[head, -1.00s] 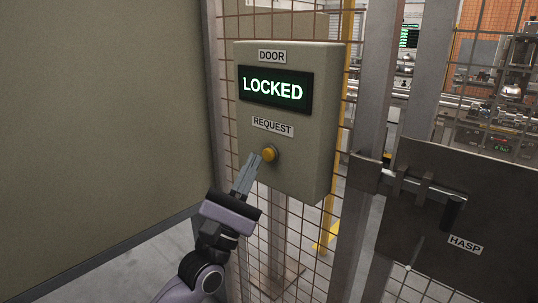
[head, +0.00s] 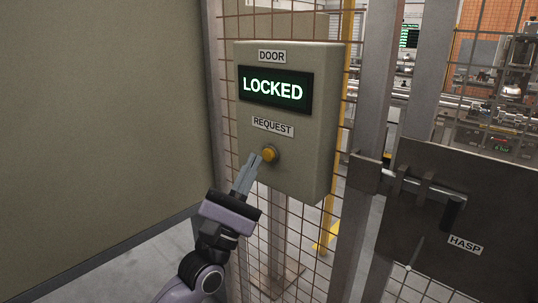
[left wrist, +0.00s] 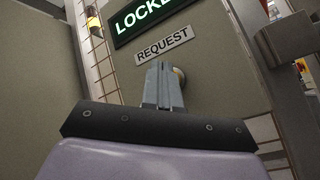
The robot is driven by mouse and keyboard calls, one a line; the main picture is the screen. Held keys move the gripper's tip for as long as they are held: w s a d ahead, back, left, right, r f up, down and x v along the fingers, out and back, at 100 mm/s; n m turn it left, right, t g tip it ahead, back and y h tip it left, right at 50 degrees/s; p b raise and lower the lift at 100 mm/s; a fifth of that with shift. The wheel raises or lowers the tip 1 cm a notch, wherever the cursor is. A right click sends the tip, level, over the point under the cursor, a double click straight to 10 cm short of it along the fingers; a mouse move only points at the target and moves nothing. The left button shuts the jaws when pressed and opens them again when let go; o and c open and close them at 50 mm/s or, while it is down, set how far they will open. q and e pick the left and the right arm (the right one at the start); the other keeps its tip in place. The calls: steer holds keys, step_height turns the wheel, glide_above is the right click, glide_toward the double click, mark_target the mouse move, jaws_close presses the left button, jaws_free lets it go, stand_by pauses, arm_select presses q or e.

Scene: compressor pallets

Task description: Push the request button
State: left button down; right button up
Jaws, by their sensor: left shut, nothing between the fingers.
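The box's display (head: 274,90) reads LOCKED in bright letters. My left gripper (head: 255,157) is shut and empty, its fingertips just left of and close to the button. Whether they touch it I cannot tell. In the left wrist view the shut fingers (left wrist: 160,68) point up toward the box under the REQUEST label (left wrist: 164,45). There they hide most of the button area, and only a round rim shows at their right. My right gripper is not in view.
Wire mesh fencing and a metal post (head: 370,120) stand beside and behind the box. A plain panel (head: 100,110) fills the left. At the right, a latch bar (head: 425,187) and a dark plate labelled HASP (head: 465,244) stick out. Machinery stands behind the mesh.

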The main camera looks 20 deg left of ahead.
arm_select(q)
steer(key=shift+w, duration=0.1)
stand_by(0.4)
steer(key=shift+w+d, duration=0.15)
steer(key=shift+w, duration=0.2)
steer(key=shift+w+d+b, duration=0.15)
steer(key=shift+w+b, duration=0.25)
steer(key=shift+w, duration=0.1)
stand_by(0.6)
steer(key=shift+s, duration=0.1)
steer(key=shift+s+a, duration=0.3)
steer(key=shift+s, duration=0.55)
steer(key=s+a+p, duration=0.1)
steer(key=s+a, duration=0.1)
steer(key=s, duration=0.3)
steer(key=shift+s, duration=0.35)
